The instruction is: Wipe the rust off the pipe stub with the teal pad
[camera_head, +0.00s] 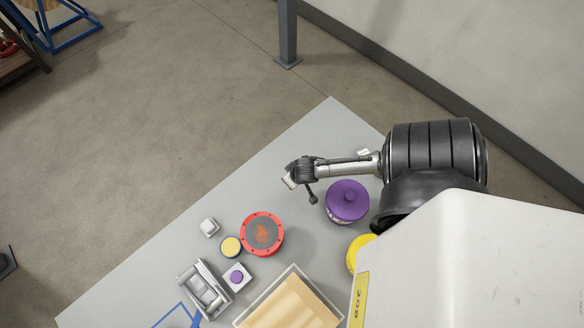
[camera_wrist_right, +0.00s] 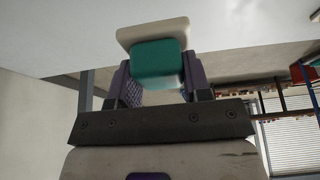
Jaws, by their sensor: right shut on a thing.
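The pipe stub (camera_head: 262,234) is a round red-rimmed flange on the grey table, with a grey top face and an orange-brown rust patch (camera_head: 263,233) near its middle. My right gripper (camera_head: 292,180) is above the table, up and to the right of the stub in the head view, apart from it. In the right wrist view the right gripper (camera_wrist_right: 155,80) is shut on the teal pad (camera_wrist_right: 157,64), which has a cream backing (camera_wrist_right: 152,32). The teal part is hidden in the head view. My left gripper is not in view.
A purple-lidded round container (camera_head: 347,201) stands right of the stub. A small yellow-topped round piece (camera_head: 231,246), a white block (camera_head: 210,227), a purple-buttoned box (camera_head: 237,277) and a grey bracket (camera_head: 203,290) are close by. An open-topped bin (camera_head: 290,306) lies at the front.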

